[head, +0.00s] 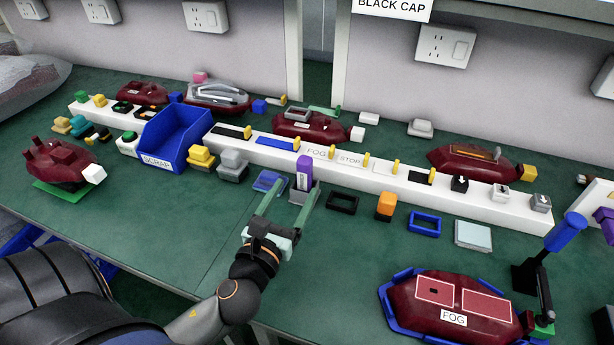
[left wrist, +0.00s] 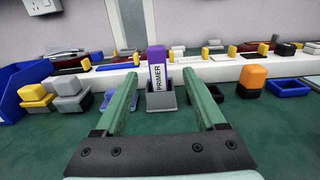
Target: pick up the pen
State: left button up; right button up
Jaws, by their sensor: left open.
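The pen (head: 304,170) is a purple-capped stick with a white label. In the left wrist view its label reads PRIMER, and the pen (left wrist: 157,66) stands upright in a small grey holder (left wrist: 161,102). The holder also shows in the head view (head: 299,197), with its lower part partly hidden by a finger. My left gripper (head: 294,193) is open, its two green fingers pointing towards the pen. In the left wrist view the pen appears between the fingers, with space on both sides. I cannot tell how far the fingertips reach along it. My right gripper is not in view.
A blue bin labelled SCRAP (head: 172,135) stands to the left. A long white rail (head: 385,180) runs behind the pen. A black frame (head: 342,202) and an orange-topped block (head: 385,205) stand to the right. A red lamp labelled FOG (head: 455,300) lies at front right.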

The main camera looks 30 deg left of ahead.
aim_at(304, 173)
pick_arm(q)
jog(key=x, duration=0.5)
jog(key=shift+w+a, duration=0.15)
jog(key=shift+w, duration=0.05)
jog(key=shift+x, duration=2.7)
jog(key=shift+a+f, duration=0.2)
grip_shut()
